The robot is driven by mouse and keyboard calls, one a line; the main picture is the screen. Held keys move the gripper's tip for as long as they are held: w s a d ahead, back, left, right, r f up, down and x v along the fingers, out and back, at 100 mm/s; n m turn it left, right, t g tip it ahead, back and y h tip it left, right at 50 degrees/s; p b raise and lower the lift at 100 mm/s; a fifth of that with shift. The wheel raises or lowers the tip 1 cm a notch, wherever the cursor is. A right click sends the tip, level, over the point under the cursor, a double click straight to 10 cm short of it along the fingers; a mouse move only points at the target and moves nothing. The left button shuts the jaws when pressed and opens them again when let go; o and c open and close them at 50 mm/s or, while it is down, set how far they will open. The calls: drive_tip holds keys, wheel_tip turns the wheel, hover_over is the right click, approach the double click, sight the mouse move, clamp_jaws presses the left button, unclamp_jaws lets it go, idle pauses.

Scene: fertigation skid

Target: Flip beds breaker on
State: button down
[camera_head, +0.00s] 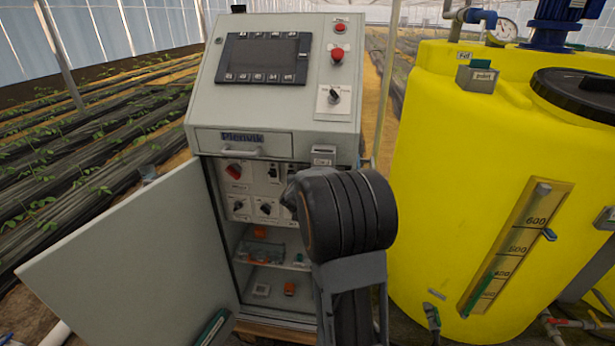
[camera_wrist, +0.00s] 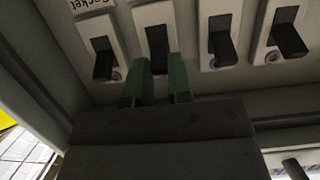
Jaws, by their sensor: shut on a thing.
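Several breakers with black levers sit in a row along the panel in the wrist view. My gripper (camera_wrist: 160,66), with green fingers, is at the second breaker from the left (camera_wrist: 158,40). Its fingertips are closed around that breaker's black lever, one on each side. The leftmost breaker (camera_wrist: 104,64) has a label reading "Socket". Two more breakers (camera_wrist: 221,42) and (camera_wrist: 288,38) stand to the right, untouched. I cannot read a label for the held lever, so I cannot tell which is the beds breaker. In the head view my arm hides the gripper and the breakers.
The grey cabinet (camera_head: 268,120) stands with its door (camera_head: 130,255) swung open to the left. Inside are a red rotary switch (camera_head: 233,171), other knobs and a lower shelf. A yellow tank (camera_head: 450,170) stands close on the right. The panel's edges lie close around my gripper.

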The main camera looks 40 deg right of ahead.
drive_tip(key=c, duration=1)
unclamp_jaws()
drive_tip(key=shift+c, duration=0.2)
drive_tip(key=shift+a, duration=0.1)
drive_tip(key=p+v, duration=0.2)
drive_tip(key=v, duration=1.1)
drive_tip(key=shift+s+a, duration=0.2)
drive_tip(key=shift+s, duration=0.05)
